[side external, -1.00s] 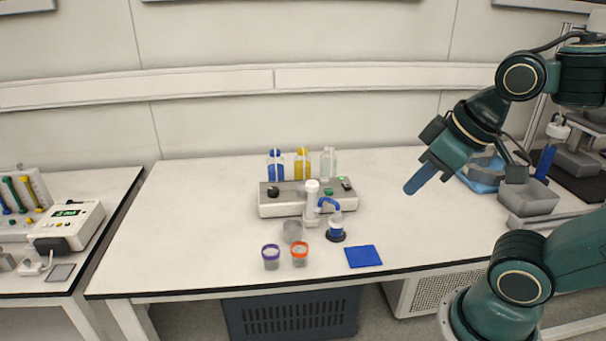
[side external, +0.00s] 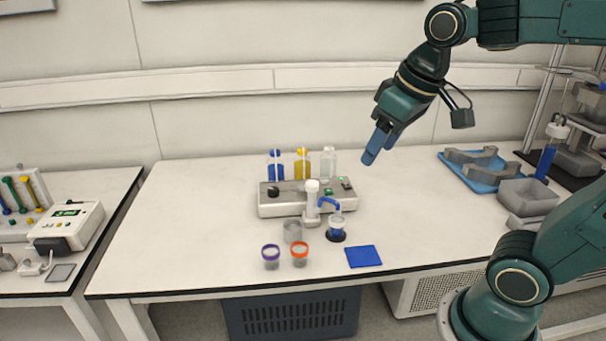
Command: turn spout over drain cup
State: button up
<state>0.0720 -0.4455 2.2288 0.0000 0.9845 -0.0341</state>
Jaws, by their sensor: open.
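The white dispenser column (side external: 312,198) stands at the front of a grey control box. Its blue spout (side external: 328,203) reaches out to the right, with its end above a small clear cup on a dark round base (side external: 336,235). A grey translucent cup (side external: 293,231) stands just left of the column; I cannot tell which cup is the drain cup. My gripper (side external: 373,152) has blue fingers and is open and empty. It hangs in the air above and to the right of the control box, apart from the spout.
The control box (side external: 275,208) has bottles with blue, yellow and clear contents behind it. A purple-rimmed cup (side external: 271,258) and an orange-rimmed cup (side external: 300,255) stand in front, left of a blue mat (side external: 363,256). A blue tray (side external: 474,172) lies at right. The table's left part is clear.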

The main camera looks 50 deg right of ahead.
jog(key=w+d+g, duration=0.1)
jog(key=w+d, duration=0.2)
jog(key=w, duration=0.4)
jog(key=m+g, duration=0.1)
jog(key=g, duration=0.2)
send_over(312, 182)
notch_tip(312, 182, down, 9)
jog(key=shift+r, duration=0.15)
notch_tip(312, 182, down, 14)
jog(key=shift+r, duration=0.1)
grip_shut()
